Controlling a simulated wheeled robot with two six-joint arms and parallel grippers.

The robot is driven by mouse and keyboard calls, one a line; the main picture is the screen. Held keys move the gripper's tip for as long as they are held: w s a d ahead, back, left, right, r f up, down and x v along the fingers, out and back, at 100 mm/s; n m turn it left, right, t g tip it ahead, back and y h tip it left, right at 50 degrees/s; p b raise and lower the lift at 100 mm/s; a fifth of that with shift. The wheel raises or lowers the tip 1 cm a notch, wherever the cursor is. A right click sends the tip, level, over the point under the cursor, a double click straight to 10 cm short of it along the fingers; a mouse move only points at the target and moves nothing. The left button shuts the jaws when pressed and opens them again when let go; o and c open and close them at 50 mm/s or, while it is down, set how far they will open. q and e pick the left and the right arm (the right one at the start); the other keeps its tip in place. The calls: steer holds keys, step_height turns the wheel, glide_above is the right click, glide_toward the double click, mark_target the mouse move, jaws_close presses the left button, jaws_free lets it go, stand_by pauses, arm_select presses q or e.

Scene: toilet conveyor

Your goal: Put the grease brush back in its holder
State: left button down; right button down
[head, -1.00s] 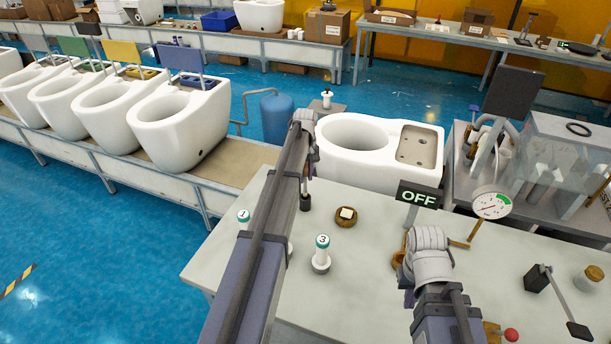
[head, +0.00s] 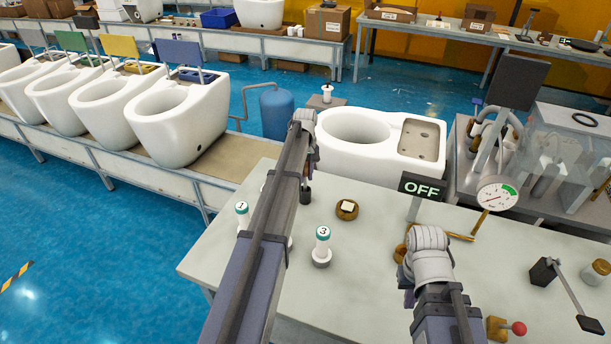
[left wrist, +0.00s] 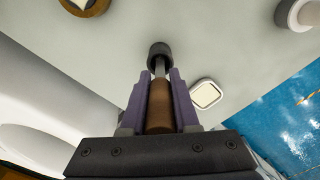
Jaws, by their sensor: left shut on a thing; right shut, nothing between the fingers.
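The grease brush has a brown handle (left wrist: 160,106), a grey neck and a dark round end (left wrist: 160,54). My left gripper (left wrist: 160,76) is shut around the handle in the left wrist view. In the head view the dark end (head: 306,197) hangs below my left wrist, over the table; I cannot tell whether it touches the top. A small white rounded square (left wrist: 206,94) shows beside the brush in the wrist view; I cannot tell whether it is the holder. My right gripper (head: 407,297) is shut and empty, low over the table, mostly hidden by its wrist.
A round wooden dish (head: 347,210) with a pale block lies right of the brush. An OFF sign (head: 422,188), gauge (head: 497,194) and lever (head: 562,290) stand further right. A white toilet (head: 350,165) is behind.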

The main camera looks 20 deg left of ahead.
arm_select(q)
steer(key=shift+f+b, duration=1.1)
steer(key=shift+f, duration=0.15)
steer(key=c, duration=0.6)
jaws_free()
steer(key=shift+r, duration=0.1)
step_height(320, 180, up, 8)
steer(key=p, duration=0.8)
